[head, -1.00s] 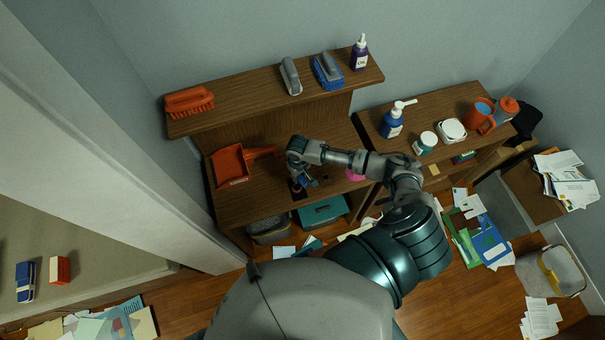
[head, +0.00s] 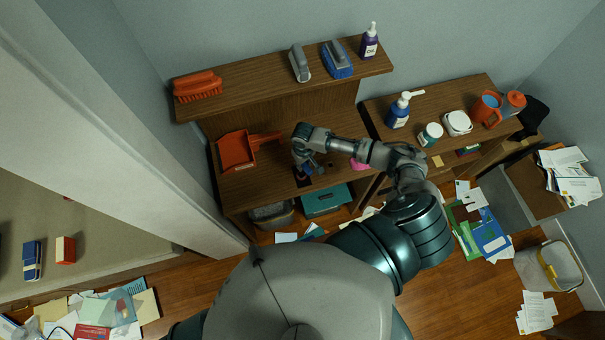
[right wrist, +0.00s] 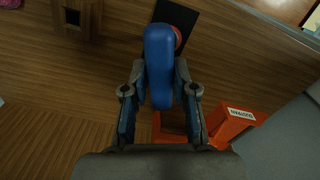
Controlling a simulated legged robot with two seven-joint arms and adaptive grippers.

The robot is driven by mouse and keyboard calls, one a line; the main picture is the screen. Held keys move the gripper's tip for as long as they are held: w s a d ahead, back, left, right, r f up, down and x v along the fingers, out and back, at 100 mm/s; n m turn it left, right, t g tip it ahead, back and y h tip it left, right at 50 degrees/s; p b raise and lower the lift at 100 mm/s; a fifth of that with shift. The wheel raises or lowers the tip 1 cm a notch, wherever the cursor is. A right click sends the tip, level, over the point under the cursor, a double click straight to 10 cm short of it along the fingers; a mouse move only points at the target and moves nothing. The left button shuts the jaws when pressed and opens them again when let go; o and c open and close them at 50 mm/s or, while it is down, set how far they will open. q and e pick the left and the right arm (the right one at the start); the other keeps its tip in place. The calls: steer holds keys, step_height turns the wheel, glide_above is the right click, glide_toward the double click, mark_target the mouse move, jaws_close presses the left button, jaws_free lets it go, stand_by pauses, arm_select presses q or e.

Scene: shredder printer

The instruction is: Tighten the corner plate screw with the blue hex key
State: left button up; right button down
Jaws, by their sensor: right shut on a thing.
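My right gripper (head: 311,167) is over the front of the brown wooden desk (head: 240,196). In the right wrist view my right gripper (right wrist: 160,100) is shut on the blue hex key (right wrist: 158,60), its thick blue handle between the fingers. The far end of the key reaches over a black corner plate (right wrist: 188,14), which also shows under the gripper in the head view (head: 301,181). A small red round part (right wrist: 178,38) shows beside the handle. The screw and the key's tip are hidden, so I cannot tell whether they touch. My left gripper is out of view.
An orange dustpan (head: 237,151) lies left of the gripper. A shelf above holds an orange brush (head: 197,88), a grey stapler-like item (head: 299,62), a blue brush (head: 337,60) and a purple bottle (head: 369,41). A teal box (head: 326,200) is below. Papers litter the floor.

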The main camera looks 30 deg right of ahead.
steer(key=shift+s+a+r, duration=0.1)
steer(key=shift+a+r, duration=0.05)
steer(key=shift+a, duration=0.55)
steer(key=shift+d+r, duration=0.2)
steer(key=shift+r, duration=0.6)
steer(key=shift+d+r, duration=0.1)
steer(key=shift+r, duration=0.45)
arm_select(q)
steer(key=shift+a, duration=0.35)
arm_select(e)
steer(key=shift+d, duration=0.15)
steer(key=shift+r, duration=2.1)
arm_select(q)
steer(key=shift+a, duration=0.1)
